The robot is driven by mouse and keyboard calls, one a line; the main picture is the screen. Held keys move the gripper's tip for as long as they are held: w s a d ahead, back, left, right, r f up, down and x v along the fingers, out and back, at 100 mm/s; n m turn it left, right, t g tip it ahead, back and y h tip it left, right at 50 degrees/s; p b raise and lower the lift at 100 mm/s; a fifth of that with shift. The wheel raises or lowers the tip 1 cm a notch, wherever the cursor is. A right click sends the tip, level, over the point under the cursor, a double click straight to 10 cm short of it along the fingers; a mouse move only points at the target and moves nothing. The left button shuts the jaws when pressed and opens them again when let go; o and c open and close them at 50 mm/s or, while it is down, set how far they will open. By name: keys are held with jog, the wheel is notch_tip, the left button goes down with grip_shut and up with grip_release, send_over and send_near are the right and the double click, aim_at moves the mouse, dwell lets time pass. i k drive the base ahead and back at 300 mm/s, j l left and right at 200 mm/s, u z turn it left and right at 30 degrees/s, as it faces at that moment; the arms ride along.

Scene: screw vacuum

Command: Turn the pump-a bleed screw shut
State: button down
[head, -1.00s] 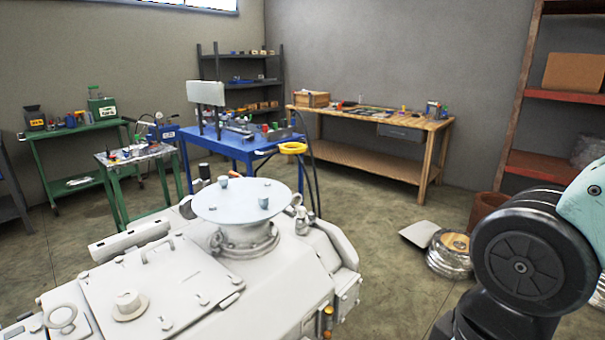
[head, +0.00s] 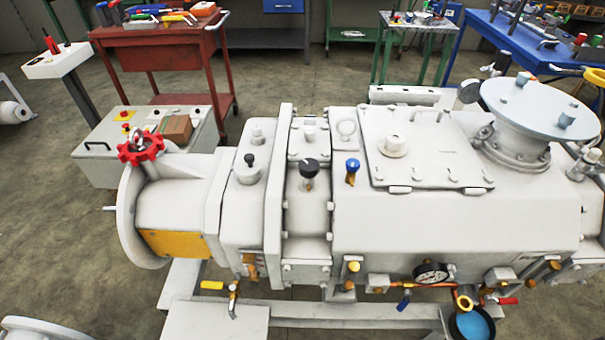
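A large white pump (head: 450,225) fills the middle and right of the head view. I cannot tell which of its fittings is the bleed screw. On its top stand a black knob (head: 309,168), a blue-headed brass fitting (head: 352,168) and a small black-tipped fitting (head: 249,161). A red handwheel (head: 141,147) is at its left end. Along its front low edge are a brass fitting with a yellow cap (head: 352,270), a pressure gauge (head: 431,273) and a brass ring fitting (head: 464,302). My gripper is not in view.
A grey control box (head: 105,155) stands on the floor behind the pump's left end. A red cart (head: 155,40) with tools and a blue table (head: 515,40) are behind. A dark cup with blue inside (head: 472,323) is at the lower front. Open floor lies at left.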

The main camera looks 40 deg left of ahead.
aim_at(353, 165)
jog(key=u, duration=1.25)
